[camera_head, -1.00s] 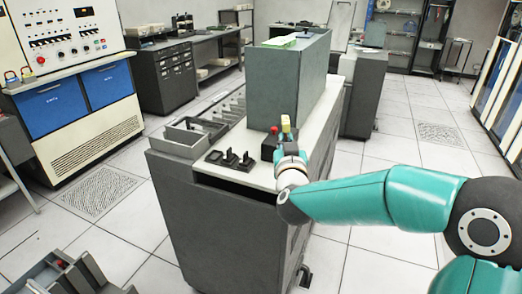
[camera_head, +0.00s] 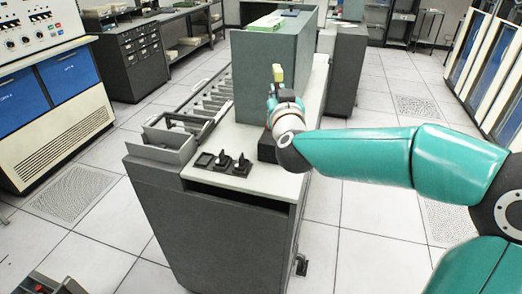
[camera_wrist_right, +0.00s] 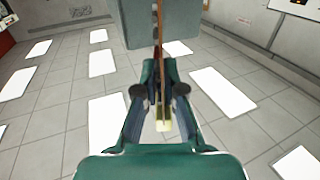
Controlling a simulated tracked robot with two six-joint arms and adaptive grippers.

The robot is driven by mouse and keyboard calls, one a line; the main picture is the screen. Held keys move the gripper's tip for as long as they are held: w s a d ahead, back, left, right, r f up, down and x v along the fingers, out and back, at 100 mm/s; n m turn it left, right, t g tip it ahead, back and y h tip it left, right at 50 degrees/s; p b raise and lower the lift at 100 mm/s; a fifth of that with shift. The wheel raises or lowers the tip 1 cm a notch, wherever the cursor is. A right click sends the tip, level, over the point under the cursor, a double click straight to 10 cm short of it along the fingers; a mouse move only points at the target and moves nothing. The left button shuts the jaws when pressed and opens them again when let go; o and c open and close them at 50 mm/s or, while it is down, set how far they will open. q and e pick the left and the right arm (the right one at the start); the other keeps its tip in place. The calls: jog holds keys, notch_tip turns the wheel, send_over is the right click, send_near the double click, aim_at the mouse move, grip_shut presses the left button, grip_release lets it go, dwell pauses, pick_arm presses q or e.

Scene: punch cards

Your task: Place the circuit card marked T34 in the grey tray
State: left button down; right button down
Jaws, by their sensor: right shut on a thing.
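My right gripper (camera_head: 280,92) is in front of the grey-green upright cabinet, above the machine's light top. It is shut on a thin card, with a yellow piece (camera_head: 278,73) showing at its tip. In the right wrist view the card (camera_wrist_right: 159,35) is a narrow brown edge between the fingers (camera_wrist_right: 163,95), with yellow (camera_wrist_right: 163,125) lower down. No T34 mark can be read. A grey open tray with dividers (camera_head: 160,149) is at the left front of the machine; I cannot tell whether it is the task's tray. My left gripper is not visible.
The grey-green cabinet (camera_head: 262,75) stands directly behind my gripper. Tiled floor (camera_head: 362,235) is clear at right.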

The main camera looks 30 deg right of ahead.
jog(key=shift+y, duration=0.3)
jog(key=shift+w+a+f, duration=0.15)
jog(key=shift+a+f, duration=0.05)
jog(key=shift+f, duration=2.85)
jog(key=shift+w+a+f, duration=0.15)
jog(key=shift+a+f, duration=0.05)
jog(key=shift+f, duration=2.85)
jog(key=shift+w+a+f, duration=0.15)
jog(key=shift+a+f, duration=0.05)
jog(key=shift+f, duration=2.85)
jog(key=c, duration=1.7)
grip_release()
jog(key=o, duration=0.4)
jog(key=shift+r, duration=0.1)
